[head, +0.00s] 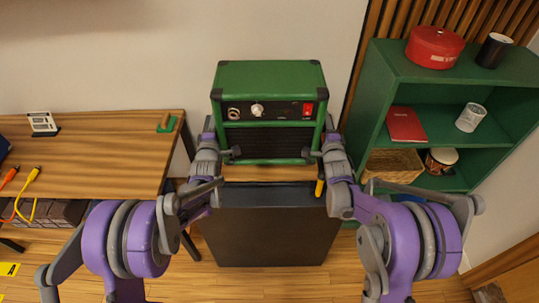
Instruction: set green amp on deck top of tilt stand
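The green amp (270,78), with a dark control panel, knobs, a red switch and a black grille, is upright in the middle of the head view. Below it is a stand with a wooden top (268,173) and a large dark front panel (268,225). I cannot tell whether the amp touches the wooden top. My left gripper (232,153) is at the amp's lower left front and my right gripper (309,153) at its lower right front. Both fingertips are small and partly hidden by my wrists, so their opening is unclear.
A wooden table (90,150) with a small sign card (42,122) and a green block (167,123) is at left. A green shelf (465,75) holding a red pot (434,46), a red book (406,124) and a basket (393,165) is close at right. A yellow piece (319,188) is at the stand's right edge.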

